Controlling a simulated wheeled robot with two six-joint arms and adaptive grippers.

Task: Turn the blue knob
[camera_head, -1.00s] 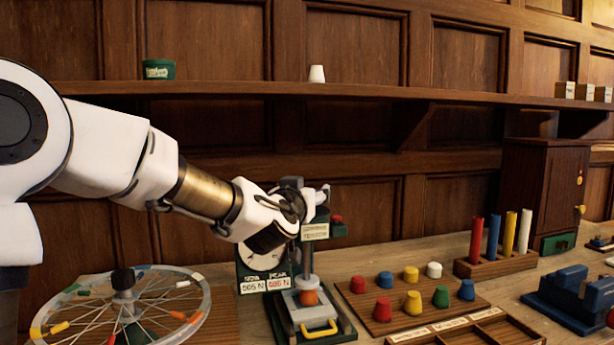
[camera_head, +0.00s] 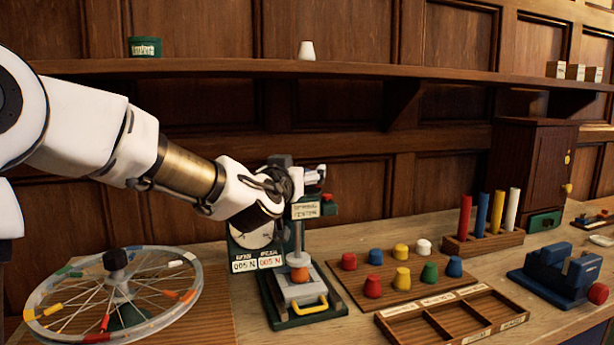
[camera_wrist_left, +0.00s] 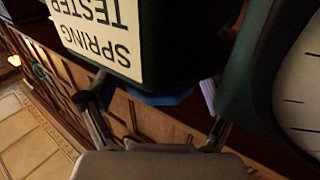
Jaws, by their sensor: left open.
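The spring tester (camera_head: 305,210) is a dark green stand with a dial, a force readout, an orange ball and a yellow handle. In the left wrist view its label (camera_wrist_left: 100,30) appears upside down and close. A blue part (camera_wrist_left: 165,97), which looks like the blue knob, shows below the label, between the fingers of my left gripper (camera_wrist_left: 150,105). The gripper is open; whether the fingers touch the knob I cannot tell. In the head view the left gripper (camera_head: 305,180) is at the tester's head and the knob is hidden. My right gripper is not in view.
A spoked wheel (camera_head: 118,295) stands left of the tester. A board (camera_head: 340,275) with several coloured pegs and an empty divided wooden tray (camera_head: 455,318) lie to the right. A blue vise-like block (camera_head: 560,275) is farther right. A shelf (camera_head: 230,70) runs above.

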